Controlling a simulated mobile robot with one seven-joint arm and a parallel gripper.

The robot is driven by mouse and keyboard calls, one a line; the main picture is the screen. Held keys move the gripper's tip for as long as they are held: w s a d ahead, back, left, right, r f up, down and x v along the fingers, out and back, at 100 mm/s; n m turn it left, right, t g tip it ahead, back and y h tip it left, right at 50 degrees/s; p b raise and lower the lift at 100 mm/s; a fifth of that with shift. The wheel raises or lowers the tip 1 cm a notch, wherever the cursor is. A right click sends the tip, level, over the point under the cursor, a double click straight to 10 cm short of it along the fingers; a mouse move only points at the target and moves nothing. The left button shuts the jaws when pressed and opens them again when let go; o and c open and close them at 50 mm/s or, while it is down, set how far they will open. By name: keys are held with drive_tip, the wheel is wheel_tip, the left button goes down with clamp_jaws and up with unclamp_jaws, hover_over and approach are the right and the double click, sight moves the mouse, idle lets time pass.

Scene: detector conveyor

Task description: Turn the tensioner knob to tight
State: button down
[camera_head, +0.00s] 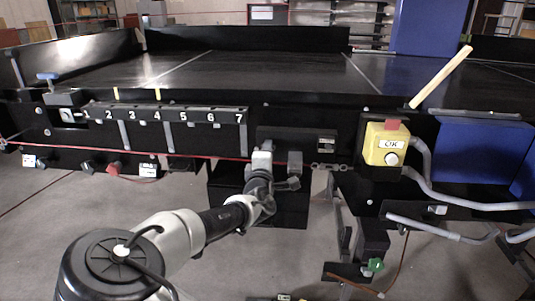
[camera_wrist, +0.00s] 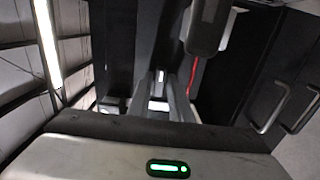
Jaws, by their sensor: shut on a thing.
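My gripper (camera_head: 263,160) is at the dark panel (camera_head: 300,137) below the front edge of the conveyor. In the wrist view my gripper's fingers (camera_wrist: 160,98) are shut on a small pale part (camera_wrist: 158,105), which seems to be the tensioner knob. In the head view my gripper hides most of this part, so its turn position cannot be read. A grey block-shaped handle (camera_head: 295,163) is just right of my gripper. It seems to be the grey piece (camera_wrist: 205,28) at the top of the wrist view.
A red cord (camera_head: 210,157) runs along the front, passing close to my gripper. A numbered strip (camera_head: 165,113) is to the left, with a blue handle (camera_head: 47,76) beyond. A yellow box (camera_head: 386,145) marked OK is to the right. A green knob (camera_head: 376,264) is low down.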

idle(0.3)
drive_tip(key=c, duration=1.8)
unclamp_jaws()
drive_tip(key=shift+o, duration=0.2)
drive_tip(key=s, duration=1.7)
drive_tip(key=shift+s+a+p, duration=0.25)
drive_tip(key=shift+a+p, duration=0.05)
drive_tip(key=shift+p, duration=0.15)
